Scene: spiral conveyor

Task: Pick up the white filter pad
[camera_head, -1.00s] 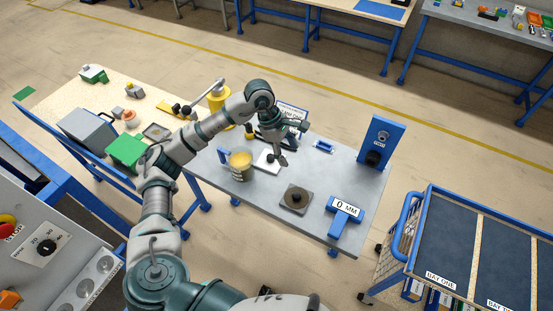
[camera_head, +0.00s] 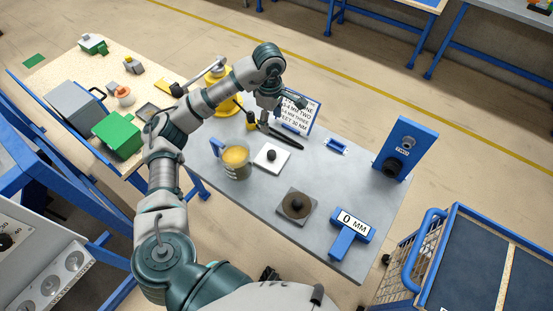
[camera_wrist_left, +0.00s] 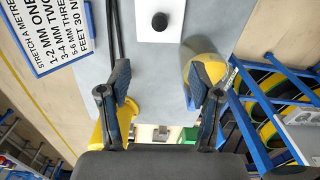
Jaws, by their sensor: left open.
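The white filter pad (camera_head: 264,163) is a flat white square with a black knob in its middle. It lies on the grey table (camera_head: 237,197), behind and to the right of a clear jug (camera_head: 236,163) with yellow contents. My left gripper (camera_head: 265,122) is above the table's back part, beyond the pad and apart from it. In the left wrist view, my left gripper (camera_wrist_left: 163,98) has its two fingers spread with nothing between them. The pad (camera_wrist_left: 172,30) shows at the top there, beyond the fingertips. My right gripper is not in view.
A long black tool (camera_head: 285,138) and a printed sign (camera_head: 300,113) are close to my left gripper. A grey plate with a dark disc (camera_head: 296,206), a blue "0 MM" gauge (camera_head: 350,226) and a blue stand (camera_head: 405,147) are on the table.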

